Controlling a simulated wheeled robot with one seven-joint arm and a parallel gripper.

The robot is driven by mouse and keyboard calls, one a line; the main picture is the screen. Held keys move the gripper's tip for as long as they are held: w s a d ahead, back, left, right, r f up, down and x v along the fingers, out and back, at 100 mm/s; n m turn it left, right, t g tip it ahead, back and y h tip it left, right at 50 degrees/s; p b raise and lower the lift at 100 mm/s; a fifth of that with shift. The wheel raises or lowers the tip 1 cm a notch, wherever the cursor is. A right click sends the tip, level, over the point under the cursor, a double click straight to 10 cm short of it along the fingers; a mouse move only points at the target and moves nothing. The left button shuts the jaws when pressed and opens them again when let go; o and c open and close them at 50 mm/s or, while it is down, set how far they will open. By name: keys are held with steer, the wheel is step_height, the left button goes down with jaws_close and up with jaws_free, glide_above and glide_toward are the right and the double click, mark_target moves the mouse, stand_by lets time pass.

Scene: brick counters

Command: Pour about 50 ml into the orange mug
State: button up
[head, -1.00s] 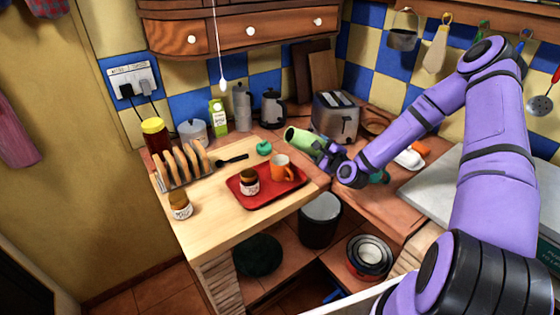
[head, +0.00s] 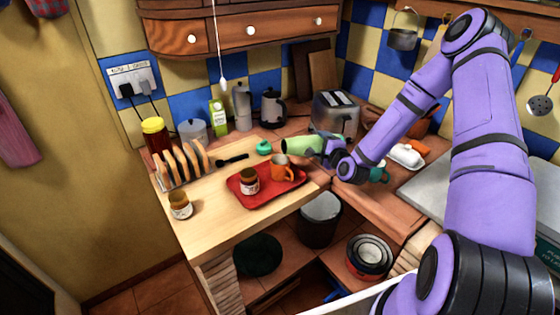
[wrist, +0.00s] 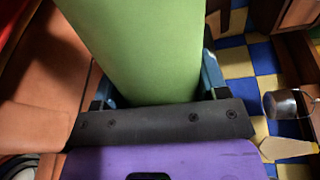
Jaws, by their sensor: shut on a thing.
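My gripper (head: 326,147) is shut on a green bottle-like container (head: 299,145), which also fills the upper middle of the wrist view (wrist: 140,45). The container lies close to level, its open end pointing left. It is just above and behind the orange mug (head: 283,167), by its rim in the head view. The mug stands upright at the back of the red tray (head: 270,194). I cannot see inside the mug or the container, and no stream shows.
A jar (head: 249,181) shares the tray, with another jar (head: 180,206) to its left. A toast rack (head: 183,166), a teal round thing (head: 264,148) and a toaster (head: 336,114) stand around. A teal mug (head: 379,171) is behind my wrist.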

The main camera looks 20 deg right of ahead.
steer(key=shift+a+r+n, duration=0.1)
steer(key=shift+r+n, duration=0.7)
steer(key=shift+r, duration=0.4)
stand_by(0.6)
steer(key=shift+d+r, duration=0.1)
steer(key=shift+d, duration=0.15)
steer(key=shift+r+p, duration=0.2)
steer(key=shift+p, duration=0.2)
stand_by(1.6)
steer(key=f, duration=0.1)
steer(key=f+m, duration=0.2)
steer(key=f, duration=0.1)
steer(key=shift+d, duration=0.35)
steer(key=shift+d+f+m+y, duration=0.1)
steer(key=shift+f+m+y, duration=0.2)
steer(key=shift+f+m, duration=0.3)
steer(key=shift+r, duration=0.1)
steer(key=shift+m, duration=0.3)
stand_by(0.9)
